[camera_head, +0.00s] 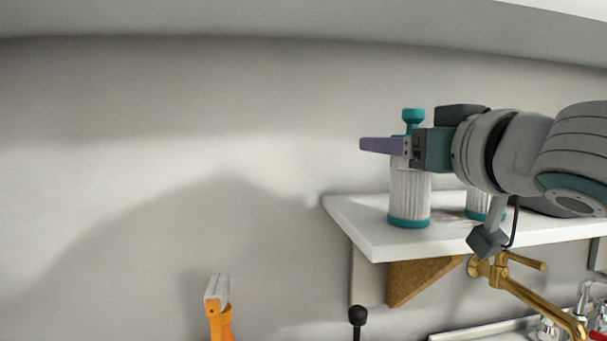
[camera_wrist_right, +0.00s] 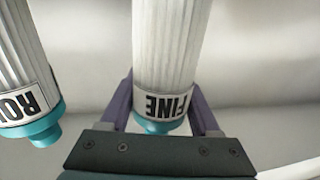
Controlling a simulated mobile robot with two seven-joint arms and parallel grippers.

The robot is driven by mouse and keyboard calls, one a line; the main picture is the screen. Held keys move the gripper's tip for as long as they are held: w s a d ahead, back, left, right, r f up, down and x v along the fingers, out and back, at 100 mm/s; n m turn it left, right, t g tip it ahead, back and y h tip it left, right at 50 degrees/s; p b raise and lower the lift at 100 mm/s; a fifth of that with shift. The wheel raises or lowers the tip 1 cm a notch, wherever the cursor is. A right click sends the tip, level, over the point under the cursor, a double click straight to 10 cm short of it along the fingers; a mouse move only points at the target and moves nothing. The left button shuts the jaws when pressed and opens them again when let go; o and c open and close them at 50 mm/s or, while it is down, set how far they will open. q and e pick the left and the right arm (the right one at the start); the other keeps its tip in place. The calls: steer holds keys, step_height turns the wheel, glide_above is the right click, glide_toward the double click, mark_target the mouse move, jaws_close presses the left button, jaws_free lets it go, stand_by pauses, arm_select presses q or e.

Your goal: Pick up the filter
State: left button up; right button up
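A white ribbed filter (camera_head: 408,195) with teal ends stands upright on the white shelf (camera_head: 375,236). In the right wrist view this filter (camera_wrist_right: 172,50) carries a label reading FINE. My right gripper (camera_head: 385,146) is at its upper part, coming from the right. In the right wrist view the purple fingers (camera_wrist_right: 162,105) are on either side of the filter, close to its surface. Whether they press on it I cannot tell. A second filter (camera_head: 478,203) stands to the right, partly hidden by my right arm; its label (camera_wrist_right: 20,103) begins with RO. My left gripper is not in view.
A brown bracket (camera_head: 420,280) supports the shelf. A brass tap (camera_head: 520,285) is below it on the right. An orange object with a grey top (camera_head: 218,305) and a black knob (camera_head: 358,316) stick up at the bottom. The wall on the left is bare.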

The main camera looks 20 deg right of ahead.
jaws_close()
stand_by(0.3)
